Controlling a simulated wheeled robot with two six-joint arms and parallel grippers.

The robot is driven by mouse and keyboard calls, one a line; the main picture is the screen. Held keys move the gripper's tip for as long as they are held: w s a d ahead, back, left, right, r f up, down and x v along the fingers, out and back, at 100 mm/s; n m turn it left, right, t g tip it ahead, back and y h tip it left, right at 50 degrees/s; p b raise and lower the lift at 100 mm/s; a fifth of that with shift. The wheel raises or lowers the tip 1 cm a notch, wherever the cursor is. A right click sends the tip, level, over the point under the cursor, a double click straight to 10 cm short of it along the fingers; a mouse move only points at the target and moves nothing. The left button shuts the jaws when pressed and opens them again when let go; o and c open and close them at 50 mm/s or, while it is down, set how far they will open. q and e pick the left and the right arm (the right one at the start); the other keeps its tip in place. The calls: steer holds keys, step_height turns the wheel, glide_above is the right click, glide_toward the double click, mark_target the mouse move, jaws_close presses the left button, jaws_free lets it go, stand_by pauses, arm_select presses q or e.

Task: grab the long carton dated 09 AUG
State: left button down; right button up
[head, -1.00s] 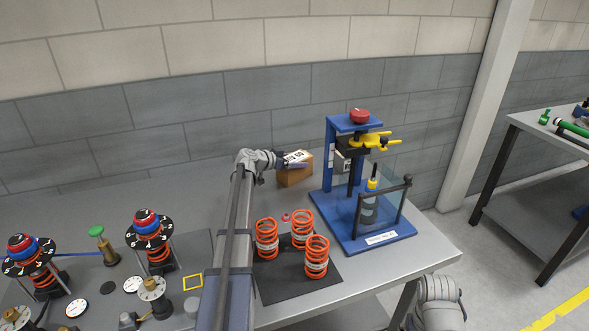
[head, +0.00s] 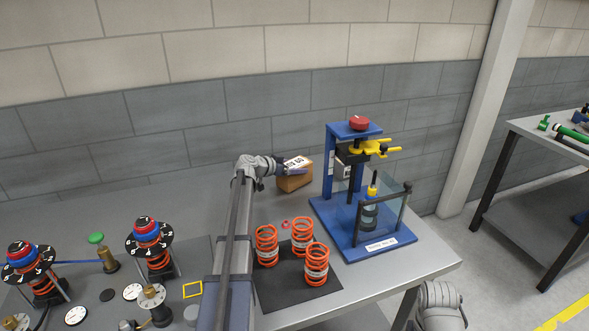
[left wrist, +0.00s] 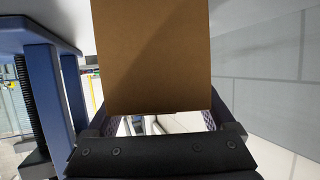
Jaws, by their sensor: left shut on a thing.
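The brown carton (head: 295,181) is at the back of the bench, left of the blue press, with a white label on top. The label's print is too small to read surely. My left gripper (head: 287,169) reaches it from the left and is shut on it. In the left wrist view, the carton's plain brown face (left wrist: 152,55) fills the space ahead of the gripper (left wrist: 160,125). Whether the carton is clear of the bench I cannot tell. My right gripper is out of view; only part of my right arm shows at lower right.
The blue press (head: 362,240) with a clear guard stands close right of the carton. Several orange springs (head: 316,266) stand on a black mat (head: 298,297) in front. Dial fixtures (head: 150,240) fill the bench's left. The brick wall is close behind.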

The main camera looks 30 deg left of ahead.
arm_select(q)
step_height(320, 180, up, 10)
steer(key=p, duration=0.9)
steer(key=shift+f, duration=0.1)
steer(key=shift+f, duration=0.1)
